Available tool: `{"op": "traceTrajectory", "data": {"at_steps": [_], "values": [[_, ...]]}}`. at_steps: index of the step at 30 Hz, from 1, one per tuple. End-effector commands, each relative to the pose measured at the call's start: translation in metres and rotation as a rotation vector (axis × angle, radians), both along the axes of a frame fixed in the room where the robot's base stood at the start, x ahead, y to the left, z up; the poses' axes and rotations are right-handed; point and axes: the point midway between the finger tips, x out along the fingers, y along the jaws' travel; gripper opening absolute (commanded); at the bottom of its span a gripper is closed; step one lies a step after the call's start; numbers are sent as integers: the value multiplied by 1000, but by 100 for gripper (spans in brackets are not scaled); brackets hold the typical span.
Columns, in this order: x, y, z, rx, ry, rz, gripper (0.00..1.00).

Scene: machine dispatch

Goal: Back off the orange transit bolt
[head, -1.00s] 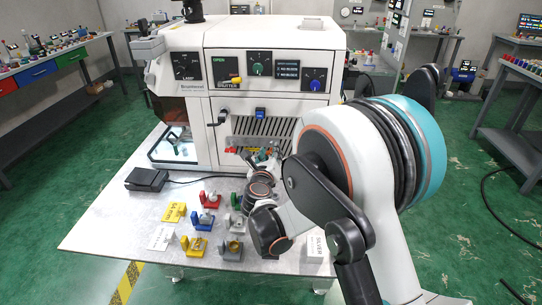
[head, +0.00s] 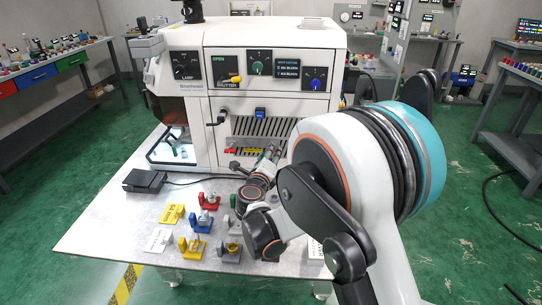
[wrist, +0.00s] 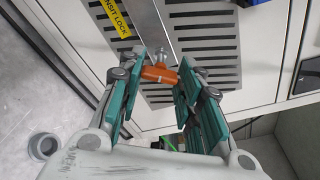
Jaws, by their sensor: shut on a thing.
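The orange transit bolt (wrist: 158,74) shows in the wrist view as a T-shaped orange piece at the end of a grey metal bar (wrist: 150,32). It sits in front of the slotted grille of the white machine (head: 265,124). My gripper (wrist: 160,66) has teal-padded fingers on either side of the bolt and is shut on it near the fingertips. In the head view my gripper (head: 270,156) is at the machine's lower front, and the bolt cannot be made out there.
The metal table (head: 110,228) holds several coloured fixtures, such as a yellow one (head: 172,213) and a red one (head: 208,201), left of my arm. A black foot pedal (head: 144,181) with a cable stands behind them. The table's left front is clear.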

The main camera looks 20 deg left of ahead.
Motion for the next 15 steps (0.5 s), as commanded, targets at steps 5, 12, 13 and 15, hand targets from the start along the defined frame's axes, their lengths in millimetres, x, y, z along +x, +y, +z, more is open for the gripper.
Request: {"op": "traceTrajectory", "data": {"at_steps": [5, 12, 13, 15], "values": [[0, 1, -4, -236, -58, 1, 14], [0, 1, -2, -346, -84, 1, 14], [0, 1, -1, -345, -84, 1, 14], [0, 1, -1, -344, -83, 1, 14]]}}
